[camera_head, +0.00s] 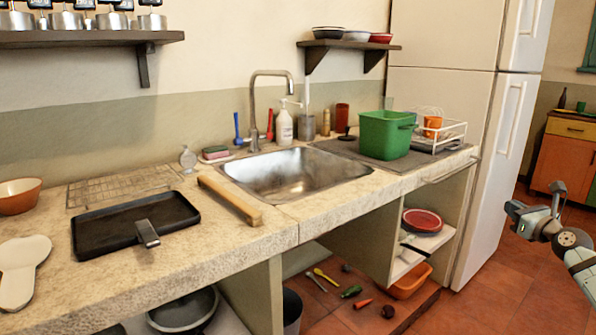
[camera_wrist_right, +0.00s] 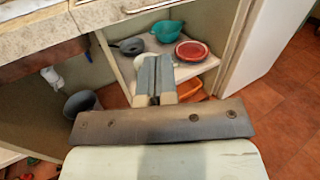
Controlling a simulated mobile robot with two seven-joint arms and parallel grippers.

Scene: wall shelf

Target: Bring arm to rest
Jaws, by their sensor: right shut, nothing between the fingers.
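My right gripper (camera_head: 514,208) is at the right edge of the head view, in the air over the tiled floor and in front of the white fridge. Its fingers (camera_wrist_right: 155,72) are closed together and empty in the right wrist view. It touches nothing that I can see. My left gripper is not in view. The wall shelf (camera_head: 353,46) at the top centre carries several bowls. A longer wall shelf (camera_head: 70,38) at the upper left carries several metal pots.
Vegetables and utensils lie low down. The right floor (camera_head: 520,295) is clear.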

